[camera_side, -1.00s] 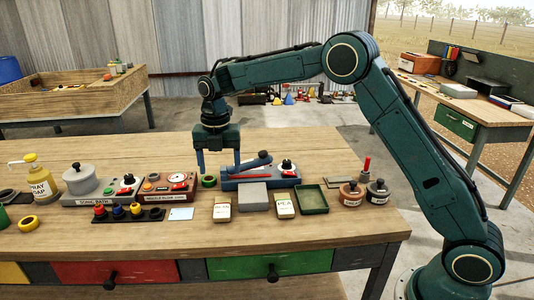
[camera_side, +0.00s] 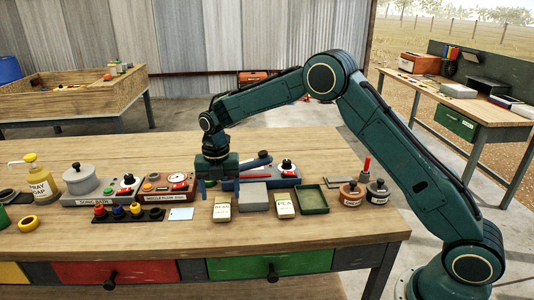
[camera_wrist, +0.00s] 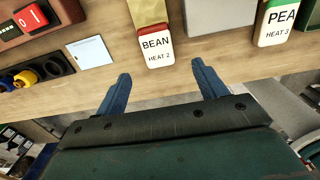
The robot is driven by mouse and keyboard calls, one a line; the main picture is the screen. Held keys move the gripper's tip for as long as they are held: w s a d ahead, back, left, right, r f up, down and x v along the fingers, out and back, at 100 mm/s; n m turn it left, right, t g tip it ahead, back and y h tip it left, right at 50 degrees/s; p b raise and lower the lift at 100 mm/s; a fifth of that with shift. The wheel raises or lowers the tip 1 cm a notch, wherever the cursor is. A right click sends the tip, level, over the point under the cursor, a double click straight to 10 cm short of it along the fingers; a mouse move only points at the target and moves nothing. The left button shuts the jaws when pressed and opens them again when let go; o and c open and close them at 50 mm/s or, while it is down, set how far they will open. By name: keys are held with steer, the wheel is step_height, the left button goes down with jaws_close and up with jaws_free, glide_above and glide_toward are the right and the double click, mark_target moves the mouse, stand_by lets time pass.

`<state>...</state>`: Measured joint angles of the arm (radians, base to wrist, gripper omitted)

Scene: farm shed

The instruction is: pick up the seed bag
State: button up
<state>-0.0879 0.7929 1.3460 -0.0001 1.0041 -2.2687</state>
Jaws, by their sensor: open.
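Two small cream seed bags lie near the front of the wooden bench. One bag, marked BEAN HEAT 2 (camera_side: 222,210), has a reddish end and also shows in the wrist view (camera_wrist: 156,48). The other, marked PEA (camera_side: 285,207), lies to its right and reads HEAT 3 in the wrist view (camera_wrist: 281,30). My gripper (camera_side: 219,190) is low over the bench, just behind the bean bag in the side view. In the wrist view my gripper (camera_wrist: 161,72) is open and empty, with the bean bag just beyond and between its blue fingertips.
A grey block (camera_side: 254,197) lies between and behind the bags. A green tray (camera_side: 312,199) is right of the pea bag. A pale card (camera_side: 181,214) lies left of the bean bag. Devices line the bench behind, including a blue one (camera_side: 262,183).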

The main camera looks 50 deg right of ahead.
mark_target(222, 213)
steer(key=shift+f, duration=0.65)
steer(key=shift+a+f, duration=0.2)
steer(key=shift+f, duration=2.35)
steer(key=c, duration=1.1)
